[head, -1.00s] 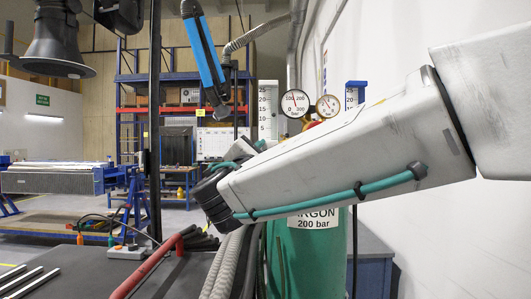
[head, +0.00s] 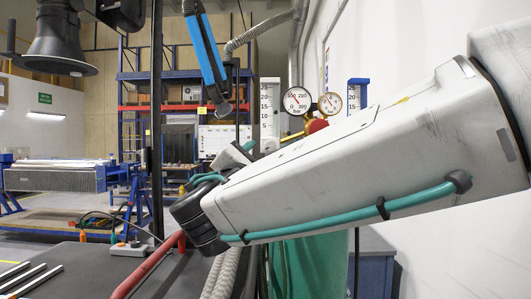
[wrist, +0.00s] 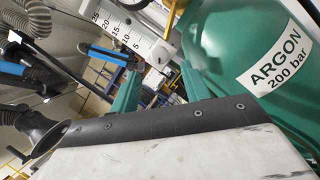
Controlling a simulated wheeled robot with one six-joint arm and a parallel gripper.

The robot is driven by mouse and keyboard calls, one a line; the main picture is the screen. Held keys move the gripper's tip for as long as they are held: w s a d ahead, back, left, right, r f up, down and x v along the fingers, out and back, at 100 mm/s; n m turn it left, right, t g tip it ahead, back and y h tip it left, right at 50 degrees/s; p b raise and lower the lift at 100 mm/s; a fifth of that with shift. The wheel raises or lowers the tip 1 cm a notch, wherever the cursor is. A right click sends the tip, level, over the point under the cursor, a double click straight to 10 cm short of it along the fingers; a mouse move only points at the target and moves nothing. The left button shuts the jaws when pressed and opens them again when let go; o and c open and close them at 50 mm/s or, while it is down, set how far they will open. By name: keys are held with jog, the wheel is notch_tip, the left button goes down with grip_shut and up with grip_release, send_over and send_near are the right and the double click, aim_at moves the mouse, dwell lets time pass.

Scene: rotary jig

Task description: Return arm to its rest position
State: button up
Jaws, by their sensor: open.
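My arm (head: 350,165) reaches in from the right of the head view, its pale link sloping down to a dark joint (head: 198,222) near the middle. My gripper (wrist: 160,72) shows in the wrist view as two teal fingers standing apart beyond a black-edged pale body. The gap between them is empty. In the head view my gripper is mostly hidden behind the arm and cannot be made out clearly.
A green argon cylinder (head: 315,265) stands behind my arm; it fills the upper right of the wrist view (wrist: 215,45). Pressure gauges (head: 297,101) sit above it, near the white wall (head: 425,45). A dark bench top (head: 85,265) with metal rods lies lower left.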

jog(key=shift+v, duration=1.2)
jog(key=s+d+f+m+g+h, duration=0.1)
jog(key=s+d+f+m+g, duration=0.3)
jog(key=d+f, duration=0.4)
jog(key=s+d+f+m+g+h, duration=0.1)
jog(key=s+d+f+m+g, duration=0.1)
jog(key=d+f+m+g, duration=0.4)
jog(key=s+d+f+m+g+y, duration=0.4)
jog(key=s+d+f+m, duration=0.2)
jog(key=s, duration=0.4)
jog(key=s+d+f+m+g+y, duration=0.4)
jog(key=s+d+f+m, duration=0.3)
jog(key=s, duration=0.4)
jog(key=shift+d+f+m+g+y, duration=0.3)
jog(key=shift+d+g, duration=0.1)
jog(key=shift+d, duration=0.25)
